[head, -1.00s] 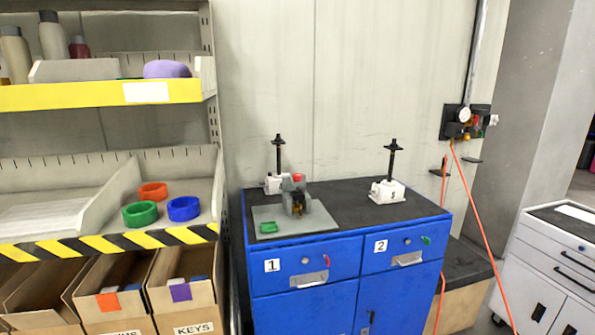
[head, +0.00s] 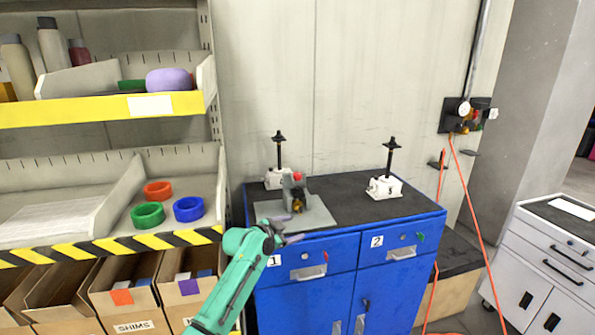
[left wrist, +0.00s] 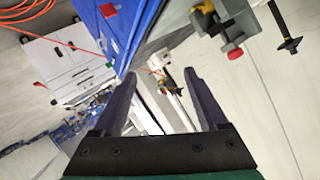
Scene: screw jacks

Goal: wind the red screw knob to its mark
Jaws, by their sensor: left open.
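The red screw knob (head: 297,176) sits on top of a small grey device (head: 295,190) with a brass-coloured part, on a grey plate (head: 318,217) at the left of the blue cabinet's top. In the left wrist view the red knob (left wrist: 235,54) shows at the upper right, outside the jaws. My left gripper (head: 290,229) is open and empty at the plate's front edge, in front of and below the knob, apart from it. Its two fingers (left wrist: 160,78) stand wide apart in the wrist view. I cannot make out the mark. My right gripper is not in view.
Two white screw jacks with black spindles, a left one (head: 274,179) and a right one (head: 384,187), stand on the dark cabinet top (head: 345,198). A shelf with rings and bins is at left. Orange hoses (head: 467,205) hang at right.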

